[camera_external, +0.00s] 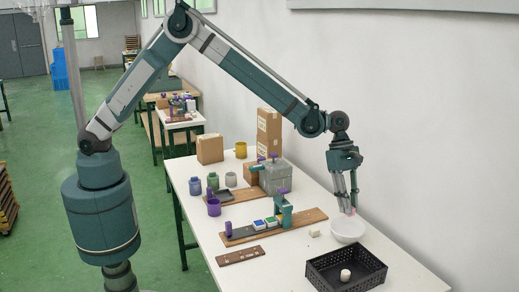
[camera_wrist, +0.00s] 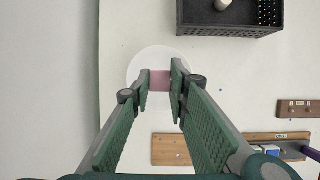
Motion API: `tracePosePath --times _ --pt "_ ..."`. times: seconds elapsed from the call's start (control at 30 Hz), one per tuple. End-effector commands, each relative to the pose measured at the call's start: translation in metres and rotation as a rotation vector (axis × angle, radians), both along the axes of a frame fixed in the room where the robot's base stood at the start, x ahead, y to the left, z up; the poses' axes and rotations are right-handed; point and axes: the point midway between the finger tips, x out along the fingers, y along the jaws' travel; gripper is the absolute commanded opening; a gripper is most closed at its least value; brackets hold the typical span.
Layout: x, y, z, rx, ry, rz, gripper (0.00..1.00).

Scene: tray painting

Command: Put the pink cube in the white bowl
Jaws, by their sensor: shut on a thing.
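The pink cube (camera_wrist: 160,81) is between the fingertips of my gripper (camera_wrist: 160,83) in the wrist view. My gripper is shut on it. The white bowl (camera_wrist: 140,66) is a pale round shape behind the cube and the fingertips in that view. In the external view the white bowl (camera_external: 348,231) stands on the white table, and my gripper (camera_external: 349,209) points down at it. The pink cube (camera_external: 350,211) shows small at the fingertips, at about the bowl's rim. I cannot tell whether the cube touches the bowl.
A black crate (camera_external: 318,265) with a white cylinder (camera_external: 345,275) in it stands in front of the bowl. A small pale block (camera_external: 315,233) lies left of the bowl. A wooden board (camera_external: 300,218) with a green fixture lies behind. The wall runs close along the right.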

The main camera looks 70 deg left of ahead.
Motion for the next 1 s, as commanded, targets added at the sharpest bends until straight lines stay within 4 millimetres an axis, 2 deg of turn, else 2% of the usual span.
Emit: tracePosePath --times 0.7,1.0 --pt "0.000 0.000 -0.061 0.000 0.000 0.000 0.10" --pt "0.000 0.000 -0.072 0.000 0.000 0.000 0.10"
